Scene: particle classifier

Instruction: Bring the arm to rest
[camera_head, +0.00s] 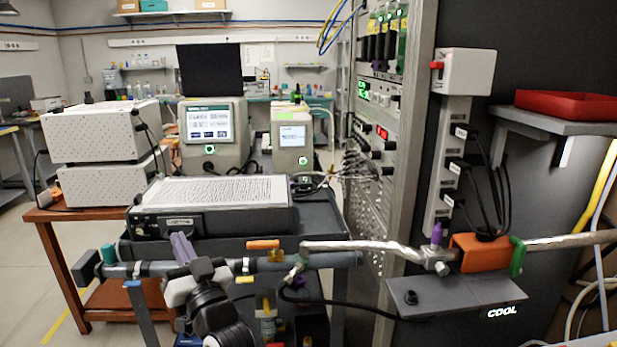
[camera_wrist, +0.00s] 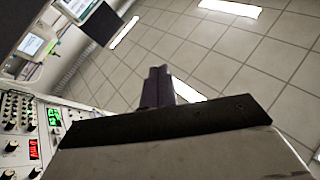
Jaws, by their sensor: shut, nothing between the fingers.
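My gripper (camera_head: 181,240) shows at the lower left of the head view, with purple fingers pointing up from a white hand. It is in front of the pipe run (camera_head: 150,268) and the black-fronted flat instrument (camera_head: 215,205); whether it touches either I cannot tell. In the wrist view the fingers (camera_wrist: 158,75) are dark, upright and together, with nothing between them. Behind them the wrist view shows the tiled ceiling and its lights. My dark wrist and arm show below the hand in the head view.
The pipe continues right through a silver section (camera_head: 370,246) and an orange clamp (camera_head: 480,252). A grey shelf marked COOL (camera_head: 460,295) juts out below it. A tall instrument rack (camera_head: 385,150) stands right of centre. A red tray (camera_head: 570,105) sits on a shelf at the right.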

